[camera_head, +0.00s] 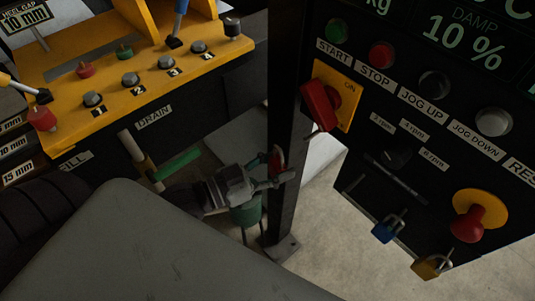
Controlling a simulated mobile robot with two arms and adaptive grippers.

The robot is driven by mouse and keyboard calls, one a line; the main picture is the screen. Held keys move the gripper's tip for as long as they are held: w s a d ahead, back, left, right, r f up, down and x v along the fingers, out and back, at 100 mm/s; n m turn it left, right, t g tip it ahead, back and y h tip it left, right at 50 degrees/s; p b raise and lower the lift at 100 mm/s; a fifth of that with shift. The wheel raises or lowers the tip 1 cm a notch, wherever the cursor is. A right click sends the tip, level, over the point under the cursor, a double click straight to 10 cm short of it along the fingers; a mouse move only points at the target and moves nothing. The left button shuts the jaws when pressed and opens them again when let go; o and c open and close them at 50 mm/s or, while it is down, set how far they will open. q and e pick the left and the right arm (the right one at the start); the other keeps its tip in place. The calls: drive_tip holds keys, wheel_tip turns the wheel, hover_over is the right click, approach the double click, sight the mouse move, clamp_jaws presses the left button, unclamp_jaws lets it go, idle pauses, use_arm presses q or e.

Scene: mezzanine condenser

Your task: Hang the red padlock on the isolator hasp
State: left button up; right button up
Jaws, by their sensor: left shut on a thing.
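The red padlock (277,159) shows as a small red piece at the tips of my left gripper (276,170). The gripper is shut on it, and its fingers hide part of it. The isolator is a red rotary handle (321,105) on a yellow plate (346,92), at the left of the black control panel. The padlock is held below and to the left of this handle, apart from it, in front of or beside the dark post. I cannot make out the hasp's hole clearly. My right gripper is not in view.
A dark upright post (285,120) stands close to the gripper. A blue padlock (387,229) and a yellow padlock (431,266) hang at the panel's lower edge, near a red mushroom button (467,224). A green-handled drain valve (177,165) is left of the gripper.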

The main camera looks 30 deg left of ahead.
use_arm(q)
drive_tip(key=shift+w+d+r+b, duration=0.1)
drive_tip(key=shift+w+d+b, duration=0.2)
drive_tip(key=shift+d, duration=0.3)
drive_tip(key=shift+w, duration=0.15)
drive_tip(key=w+d+f+b, duration=0.1)
drive_tip(key=w+d+b, duration=0.1)
drive_tip(key=w, duration=0.6)
drive_tip(key=shift+d+f+b, duration=0.35)
drive_tip(key=shift+b, duration=0.2)
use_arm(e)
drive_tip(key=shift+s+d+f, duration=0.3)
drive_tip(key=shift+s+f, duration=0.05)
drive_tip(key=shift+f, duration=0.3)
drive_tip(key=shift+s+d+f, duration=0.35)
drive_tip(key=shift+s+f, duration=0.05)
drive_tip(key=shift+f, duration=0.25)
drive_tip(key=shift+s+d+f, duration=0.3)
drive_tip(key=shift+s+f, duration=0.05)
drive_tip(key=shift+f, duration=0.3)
use_arm(q)
drive_tip(key=shift+w, duration=0.15)
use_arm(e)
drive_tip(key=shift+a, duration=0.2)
use_arm(q)
drive_tip(key=o, duration=1.3)
drive_tip(key=shift+f, duration=0.1)
